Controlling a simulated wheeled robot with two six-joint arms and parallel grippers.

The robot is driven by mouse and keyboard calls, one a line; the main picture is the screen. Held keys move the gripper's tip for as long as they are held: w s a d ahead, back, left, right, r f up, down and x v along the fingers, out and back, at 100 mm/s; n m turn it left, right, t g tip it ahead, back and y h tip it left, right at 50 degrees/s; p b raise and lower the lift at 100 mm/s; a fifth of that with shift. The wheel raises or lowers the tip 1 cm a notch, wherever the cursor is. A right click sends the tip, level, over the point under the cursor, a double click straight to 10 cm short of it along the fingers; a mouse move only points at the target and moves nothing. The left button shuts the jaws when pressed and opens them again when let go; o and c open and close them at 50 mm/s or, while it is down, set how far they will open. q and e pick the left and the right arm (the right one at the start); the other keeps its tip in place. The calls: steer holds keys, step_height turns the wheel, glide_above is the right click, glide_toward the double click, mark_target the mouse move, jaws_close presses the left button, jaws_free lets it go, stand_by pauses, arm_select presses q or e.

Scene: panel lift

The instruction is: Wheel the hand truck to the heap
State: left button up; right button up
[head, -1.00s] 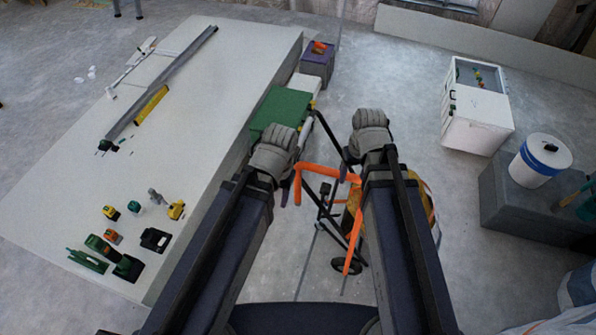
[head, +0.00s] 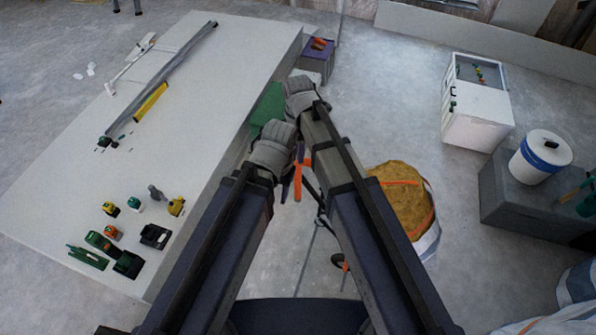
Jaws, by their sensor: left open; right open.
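The hand truck, with an orange handle (head: 304,163) and dark frame, stands on the floor beside the white table, mostly hidden behind my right arm. A wheel (head: 338,260) shows low beside that arm. My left gripper (head: 290,168) is open at the handle's left side; I cannot tell whether it touches. My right gripper (head: 314,102) is open, above and beyond the left one, apart from the visible orange handle. A tan heap (head: 404,196) fills a white bag with an orange strap, just right of my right arm.
The white table (head: 110,190) fills the left, with several tools on it. A green box (head: 267,106) and a purple box (head: 318,62) stand along its right edge. A white cabinet (head: 477,118) and a grey block (head: 510,205) bearing a bucket (head: 540,158) stand right. Floor (head: 400,100) between is clear.

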mark_target(298, 171)
steer(key=shift+f, duration=0.15)
step_height(298, 171, down, 12)
steer(key=b, duration=1.2)
steer(key=shift+r, duration=0.2)
jaws_close()
steer(key=shift+w, duration=0.1)
steer(key=shift+w, duration=0.1)
stand_by(0.6)
